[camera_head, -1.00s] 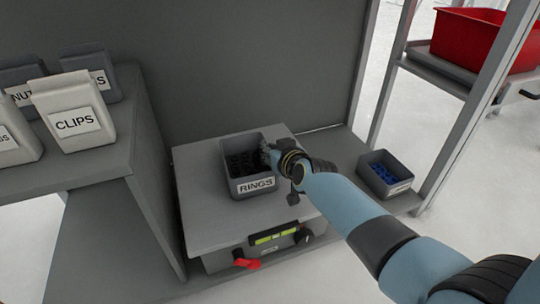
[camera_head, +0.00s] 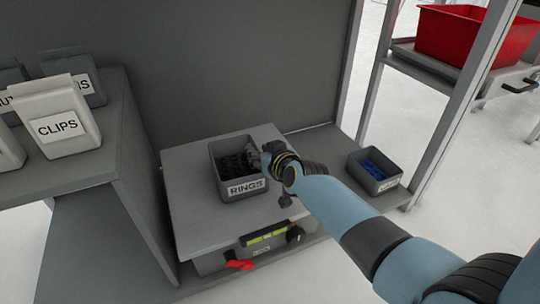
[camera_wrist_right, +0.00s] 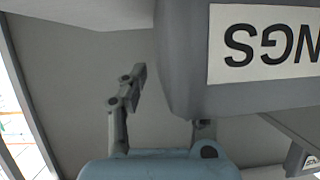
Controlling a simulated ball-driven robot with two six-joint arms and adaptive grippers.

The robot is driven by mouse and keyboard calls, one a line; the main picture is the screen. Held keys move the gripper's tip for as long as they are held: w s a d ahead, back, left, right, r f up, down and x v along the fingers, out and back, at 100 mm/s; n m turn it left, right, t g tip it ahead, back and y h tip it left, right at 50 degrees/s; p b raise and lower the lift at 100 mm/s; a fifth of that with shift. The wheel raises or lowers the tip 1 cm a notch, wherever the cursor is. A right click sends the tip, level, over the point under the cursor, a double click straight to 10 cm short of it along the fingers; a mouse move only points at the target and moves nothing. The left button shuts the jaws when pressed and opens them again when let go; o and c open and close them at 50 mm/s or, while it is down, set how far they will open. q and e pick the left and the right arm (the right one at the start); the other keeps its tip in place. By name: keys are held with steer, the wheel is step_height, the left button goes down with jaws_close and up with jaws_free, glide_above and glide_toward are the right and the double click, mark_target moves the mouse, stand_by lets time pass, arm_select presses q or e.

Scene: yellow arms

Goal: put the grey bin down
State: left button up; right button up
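The grey bin labelled RINGS (camera_head: 243,188) stands upright on the flat top plate of a grey scale (camera_head: 190,215), with dark rings inside. My right gripper (camera_head: 262,157) is at the bin's right wall, near the rim. In the right wrist view the bin (camera_wrist_right: 185,60) appears upside down. One finger (camera_wrist_right: 125,95) stands outside its side wall with a small gap; the other finger goes out of sight behind the labelled wall. The right gripper looks open around the wall. My left gripper is not in view.
A small bin with blue parts (camera_head: 374,170) stands right of the scale. A CLIPS bin (camera_head: 58,125) and other bins stand on a raised shelf at left. A red tote (camera_head: 460,38) is on a rack at upper right. A dark panel (camera_head: 230,60) closes the back.

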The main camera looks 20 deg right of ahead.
steer(key=v, duration=0.1)
steer(key=p+v, duration=0.1)
steer(key=shift+s+r, duration=0.3)
steer(key=shift+r, duration=0.1)
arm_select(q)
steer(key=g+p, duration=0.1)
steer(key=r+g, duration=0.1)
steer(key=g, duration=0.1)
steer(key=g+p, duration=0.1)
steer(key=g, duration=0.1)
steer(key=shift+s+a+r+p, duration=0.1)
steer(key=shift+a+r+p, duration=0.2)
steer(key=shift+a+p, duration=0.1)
arm_select(e)
steer(key=s+d+r+g, duration=0.1)
steer(key=s+r+g, duration=0.1)
steer(key=s, duration=1)
steer(key=s+d+r+g, duration=0.2)
steer(key=s, duration=1)
steer(key=s+d+r+g+h, duration=0.1)
steer(key=s+d+r+g, duration=0.1)
steer(key=s, duration=1.1)
steer(key=shift+d, duration=0.25)
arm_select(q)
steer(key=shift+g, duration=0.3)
